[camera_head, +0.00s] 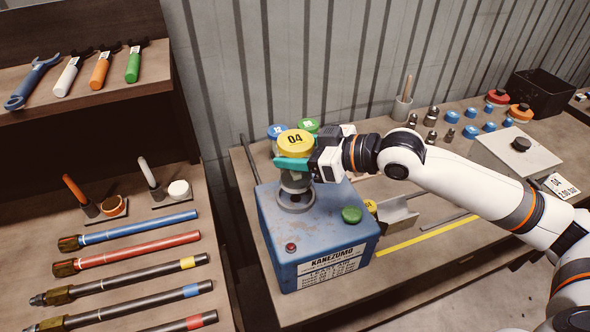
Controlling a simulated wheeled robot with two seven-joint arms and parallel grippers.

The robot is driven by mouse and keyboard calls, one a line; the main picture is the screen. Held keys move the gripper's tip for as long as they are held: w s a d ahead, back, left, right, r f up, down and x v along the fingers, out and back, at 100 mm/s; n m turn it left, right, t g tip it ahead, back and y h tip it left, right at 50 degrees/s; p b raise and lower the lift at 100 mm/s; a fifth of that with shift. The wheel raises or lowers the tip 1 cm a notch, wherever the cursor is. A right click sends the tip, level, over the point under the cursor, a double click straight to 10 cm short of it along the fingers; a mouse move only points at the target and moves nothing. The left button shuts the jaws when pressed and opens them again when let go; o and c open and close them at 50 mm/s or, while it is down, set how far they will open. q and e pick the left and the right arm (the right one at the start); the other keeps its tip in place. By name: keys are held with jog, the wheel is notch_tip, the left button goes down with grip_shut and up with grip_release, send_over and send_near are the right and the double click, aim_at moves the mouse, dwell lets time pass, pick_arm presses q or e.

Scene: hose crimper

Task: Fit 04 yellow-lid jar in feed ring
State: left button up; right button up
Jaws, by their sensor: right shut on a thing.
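The yellow-lid jar marked 04 (295,142) is upright above the blue crimper machine (315,235). My right gripper (294,163), with teal fingers, is shut on it just below the lid. The feed ring (296,201) is a grey ring on top of the machine, directly under the jar. The jar's lower part shows just above or inside the ring; I cannot tell whether it touches. My left gripper is not in view.
A blue-lid jar (275,131) and a green-lid jar (309,125) stand close behind. The machine has a green button (352,215) and a red button (291,248). A grey chute (398,215) is at its right. Hoses (140,228) lie on the left bench.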

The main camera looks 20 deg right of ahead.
jog(key=shift+s+f, duration=0.15)
jog(key=shift+f, duration=0.65)
jog(key=f, duration=0.1)
jog(key=f+p, duration=0.1)
jog(key=shift+w+f, duration=0.35)
jog(key=shift+w, duration=0.05)
jog(key=shift+f, duration=0.35)
jog(key=shift+s, duration=0.15)
jog(key=shift+f, duration=0.15)
jog(key=o, duration=1.1)
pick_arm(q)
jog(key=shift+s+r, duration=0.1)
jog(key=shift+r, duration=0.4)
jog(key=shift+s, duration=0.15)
